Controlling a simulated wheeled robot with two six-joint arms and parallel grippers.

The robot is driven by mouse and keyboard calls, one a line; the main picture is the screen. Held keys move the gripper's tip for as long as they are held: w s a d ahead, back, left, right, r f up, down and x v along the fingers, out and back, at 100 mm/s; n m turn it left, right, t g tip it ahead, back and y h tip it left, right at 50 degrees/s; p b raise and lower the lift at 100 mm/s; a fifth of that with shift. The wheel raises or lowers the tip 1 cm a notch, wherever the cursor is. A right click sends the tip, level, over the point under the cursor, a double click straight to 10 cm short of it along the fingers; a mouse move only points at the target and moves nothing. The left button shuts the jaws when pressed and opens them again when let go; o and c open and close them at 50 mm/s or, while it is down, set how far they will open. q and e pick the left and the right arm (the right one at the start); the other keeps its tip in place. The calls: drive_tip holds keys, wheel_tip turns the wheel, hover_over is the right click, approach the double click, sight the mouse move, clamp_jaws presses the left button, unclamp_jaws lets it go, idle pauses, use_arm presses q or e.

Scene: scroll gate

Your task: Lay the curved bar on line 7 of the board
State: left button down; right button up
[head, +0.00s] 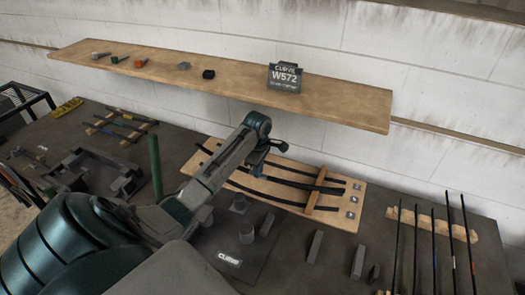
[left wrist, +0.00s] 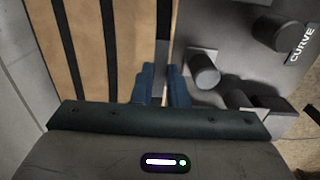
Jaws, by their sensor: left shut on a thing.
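The pale wooden board (head: 335,222) lies on the dark bench, with several dark curved strips across it and a wooden crosspiece (head: 316,190) near its right end. My left gripper (head: 259,172) is over the middle of the board. In the left wrist view, its blue fingers (left wrist: 163,72) are shut on a dark bar (left wrist: 163,24) along the board's near edge. Two other dark strips (left wrist: 66,40) (left wrist: 110,42) run roughly parallel to it on the wood. Small grey tags (head: 352,200) sit at the board's right end; I cannot read their numbers. My right gripper is not in view.
A wooden shelf (head: 225,82) above the bench carries small parts and a W572 sign (head: 285,78). A dark CURVE plate (head: 229,261) with grey cylinders is in front of the board. Grey blocks (head: 315,244) and a rack of thin rods (head: 464,228) stand at right.

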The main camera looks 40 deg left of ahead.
use_arm(q)
drive_tip(key=shift+f, duration=3.1)
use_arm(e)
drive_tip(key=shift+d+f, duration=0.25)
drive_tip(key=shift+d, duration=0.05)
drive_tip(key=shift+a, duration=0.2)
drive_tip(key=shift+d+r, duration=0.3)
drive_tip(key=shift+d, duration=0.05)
use_arm(q)
drive_tip(key=shift+f, duration=0.25)
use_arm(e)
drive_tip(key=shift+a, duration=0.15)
use_arm(q)
drive_tip(key=c, duration=1.4)
unclamp_jaws()
drive_tip(key=shift+c, duration=0.2)
drive_tip(key=shift+o, duration=0.5)
drive_tip(key=shift+s+d, duration=0.1)
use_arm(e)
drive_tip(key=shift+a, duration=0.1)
